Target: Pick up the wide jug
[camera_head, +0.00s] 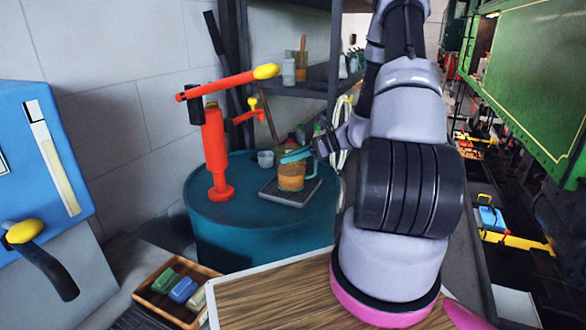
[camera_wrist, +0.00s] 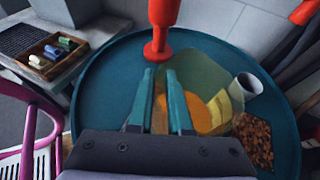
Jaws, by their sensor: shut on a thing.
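The wide jug (camera_head: 291,180) looks amber-brown and stands upright over a dark square plate (camera_head: 302,196) on a round teal drum top (camera_head: 225,208). In the wrist view the jug (camera_wrist: 205,108) shows as a translucent greenish wall with orange inside, mostly right of the fingers. My gripper (camera_head: 298,155) comes in from the right at the jug's upper edge, its teal fingers shut on the jug. In the wrist view the gripper (camera_wrist: 162,92) shows only a narrow gap between its fingers. The exact contact is hidden. I cannot tell whether the jug's base touches the plate.
A red hand pump (camera_head: 216,150) with a yellow-tipped lever stands left of the jug. A small grey cup (camera_head: 265,158) is close behind it. A brown speckled patch (camera_wrist: 253,138) lies beside the jug. A wooden tray (camera_head: 177,293) of coloured blocks is at lower left. Shelves stand behind.

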